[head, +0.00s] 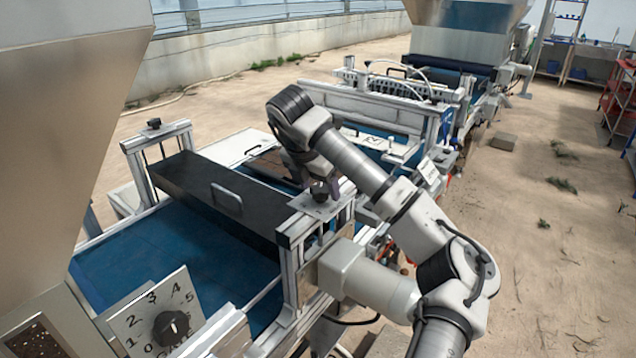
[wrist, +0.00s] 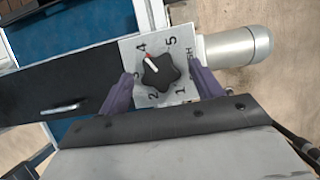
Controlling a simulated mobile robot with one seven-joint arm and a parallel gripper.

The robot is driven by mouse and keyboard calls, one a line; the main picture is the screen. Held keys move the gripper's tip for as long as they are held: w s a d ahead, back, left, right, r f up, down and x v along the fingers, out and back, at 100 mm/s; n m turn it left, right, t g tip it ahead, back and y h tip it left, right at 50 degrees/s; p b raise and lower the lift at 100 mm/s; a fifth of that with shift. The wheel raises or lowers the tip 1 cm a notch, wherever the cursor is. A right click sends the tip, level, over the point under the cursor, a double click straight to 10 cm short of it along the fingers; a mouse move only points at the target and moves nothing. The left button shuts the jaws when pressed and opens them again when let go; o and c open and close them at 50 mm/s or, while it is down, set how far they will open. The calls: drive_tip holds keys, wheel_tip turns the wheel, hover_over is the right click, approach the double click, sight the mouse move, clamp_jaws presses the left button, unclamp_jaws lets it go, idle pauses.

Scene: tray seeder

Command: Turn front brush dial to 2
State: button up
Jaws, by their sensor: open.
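The brush dial is a black star-shaped knob (wrist: 161,73) on a pale plate (wrist: 184,44) with printed numbers. Its white pointer, with a red mark at the tip, points up-left close to the 4. The 2 is at the lower left of the knob. My gripper (wrist: 161,79) is open, with one purple finger on each side of the knob; contact cannot be told. In the head view the same knob (head: 319,190) sits on top of the frame post, with my gripper (head: 322,182) over it, partly hidden by my wrist.
A long black brush housing (head: 215,195) with a handle spans the blue belt (head: 180,260). Another numbered dial (head: 171,328) stands at the front left, below a metal hopper (head: 70,120). A grey motor cylinder (wrist: 238,46) lies beside the plate.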

drive_tip(key=c, duration=1)
drive_tip(key=shift+f+b, duration=0.1)
drive_tip(key=shift+b, duration=0.3)
